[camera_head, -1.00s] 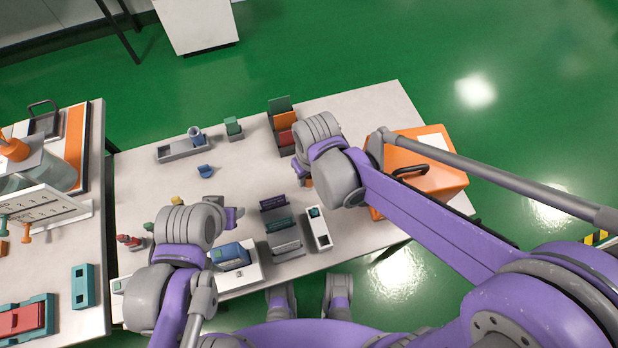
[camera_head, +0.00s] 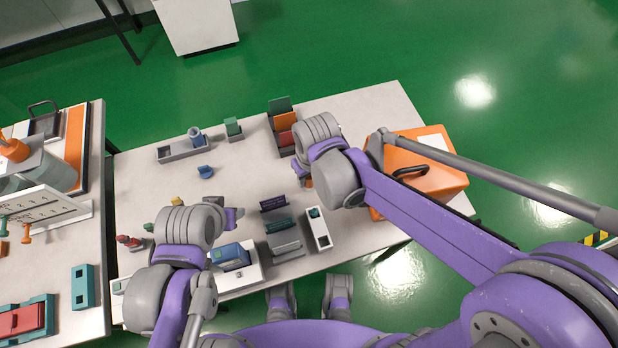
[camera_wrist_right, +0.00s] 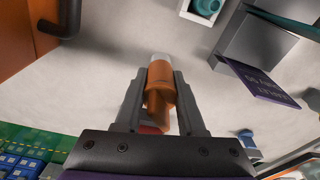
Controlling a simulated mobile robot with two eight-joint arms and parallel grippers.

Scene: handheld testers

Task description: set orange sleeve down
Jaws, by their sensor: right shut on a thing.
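The orange sleeve (camera_wrist_right: 159,76) is a short cylinder with a pale end, seen in the right wrist view between the fingers of my right gripper (camera_wrist_right: 159,86). The gripper is shut on it. In the head view my right gripper (camera_head: 300,171) is over the right part of the table, left of the orange case, and its wrist covers most of it. A small orange bit (camera_head: 309,183) shows beside it. I cannot tell whether the sleeve touches the tabletop. My left gripper (camera_head: 236,215) is above the table's front left part; its finger opening is too small to judge.
An orange case (camera_head: 442,184) with a dark handle is on the right. A grey rack (camera_head: 285,242) with purple and teal plates and a white holder (camera_head: 319,238) stand in front. A blue device (camera_head: 230,256) sits near the left wrist. The table's middle (camera_head: 240,185) is clear.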

